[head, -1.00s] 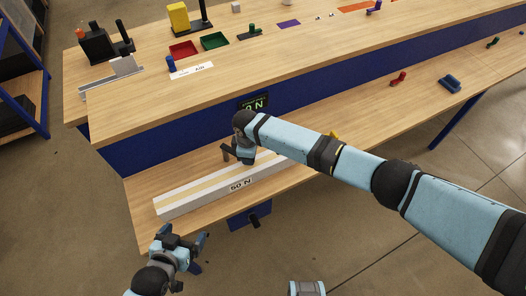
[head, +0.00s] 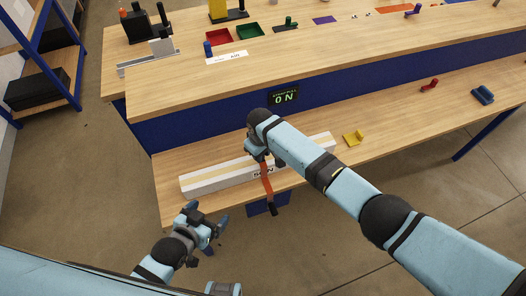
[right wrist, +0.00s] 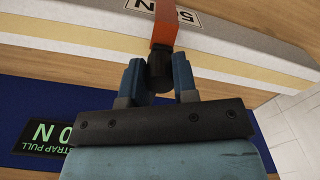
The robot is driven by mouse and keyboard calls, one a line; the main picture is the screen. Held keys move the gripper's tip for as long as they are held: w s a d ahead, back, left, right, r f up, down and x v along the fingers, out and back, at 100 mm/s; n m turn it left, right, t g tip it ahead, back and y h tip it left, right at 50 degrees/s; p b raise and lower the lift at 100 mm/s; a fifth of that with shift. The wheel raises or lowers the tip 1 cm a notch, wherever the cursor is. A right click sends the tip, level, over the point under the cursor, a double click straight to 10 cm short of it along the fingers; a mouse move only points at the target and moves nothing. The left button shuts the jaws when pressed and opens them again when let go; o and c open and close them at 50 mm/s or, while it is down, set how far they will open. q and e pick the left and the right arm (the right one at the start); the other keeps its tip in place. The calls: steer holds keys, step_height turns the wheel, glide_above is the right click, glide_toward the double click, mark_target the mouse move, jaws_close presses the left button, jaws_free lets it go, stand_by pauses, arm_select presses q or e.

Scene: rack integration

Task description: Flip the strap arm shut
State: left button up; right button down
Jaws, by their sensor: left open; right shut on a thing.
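The orange strap arm (head: 266,178) crosses the white beam (head: 205,178) marked "50 N" and reaches down past the bench's front edge. A black piece (head: 272,209) is at its lower end. My right gripper (head: 256,152) is over the beam. In the right wrist view, its fingers (right wrist: 158,80) are around the black knob (right wrist: 160,65) at the orange arm's other end (right wrist: 164,25). The arm partly covers the beam's label. My left gripper (head: 208,222) is open and empty, in front of the bench and left of the strap arm.
A display (head: 283,97) on the blue panel reads 0 N. A yellow bracket (head: 354,138), a red part (head: 429,84) and a blue part (head: 483,95) lie on the lower shelf to the right. Red (head: 219,37) and green (head: 249,31) trays sit on the upper top.

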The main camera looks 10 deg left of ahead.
steer(key=shift+a+r, duration=0.15)
steer(key=c, duration=0.9)
jaws_free()
step_height(320, 180, up, 14)
steer(key=shift+b, duration=0.3)
steer(key=shift+f, duration=0.2)
